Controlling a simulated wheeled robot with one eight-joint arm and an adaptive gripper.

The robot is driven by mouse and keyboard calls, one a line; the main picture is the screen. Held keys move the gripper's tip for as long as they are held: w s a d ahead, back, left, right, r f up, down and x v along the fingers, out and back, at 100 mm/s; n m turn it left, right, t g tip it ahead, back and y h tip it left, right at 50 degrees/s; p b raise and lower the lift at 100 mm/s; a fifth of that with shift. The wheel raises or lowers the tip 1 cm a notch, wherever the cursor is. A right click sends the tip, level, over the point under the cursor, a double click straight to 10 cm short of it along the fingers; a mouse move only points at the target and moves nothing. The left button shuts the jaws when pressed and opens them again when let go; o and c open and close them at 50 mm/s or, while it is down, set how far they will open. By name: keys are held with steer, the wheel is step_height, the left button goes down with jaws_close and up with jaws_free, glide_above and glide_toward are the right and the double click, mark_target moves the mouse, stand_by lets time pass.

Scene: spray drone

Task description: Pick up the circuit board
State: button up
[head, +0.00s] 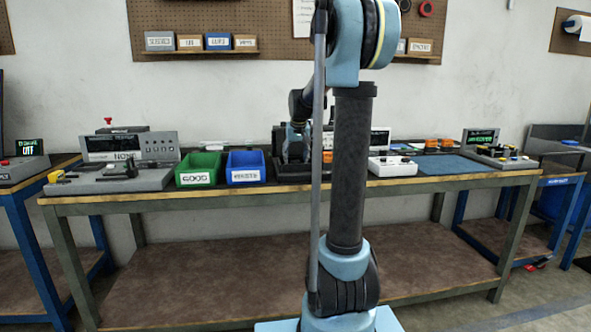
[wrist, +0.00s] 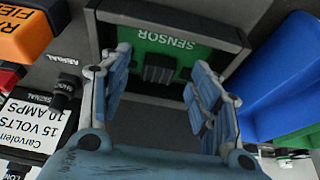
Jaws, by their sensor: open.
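The circuit board (wrist: 150,42) is green with white SENSOR lettering and a black component. It sits in a dark grey holder (wrist: 240,42) near the top of the wrist view. My gripper (wrist: 161,65) is open, with its two blue fingers on either side of the black component and nothing clearly held. I cannot tell whether the fingertips touch the board. In the head view my gripper (head: 295,150) is over the dark equipment behind the bench's front edge, and the board cannot be made out there.
A green bin (head: 199,164) and a blue bin (head: 245,163) stand left of my gripper on the bench. A grey test unit (head: 128,148) is farther left. A white box (head: 392,166) and a blue mat (head: 452,165) lie right. An orange block (wrist: 22,30) is close by.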

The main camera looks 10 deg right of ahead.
steer(key=shift+x, duration=1.05)
steer(key=shift+s, duration=0.1)
steer(key=c, duration=1.2)
steer(key=shift+o, duration=0.2)
steer(key=shift+r, duration=0.1)
steer(key=shift+s+r, duration=0.15)
steer(key=shift+r, duration=0.2)
step_height(320, 180, up, 6)
steer(key=s, duration=1.9)
steer(key=shift+s, duration=0.25)
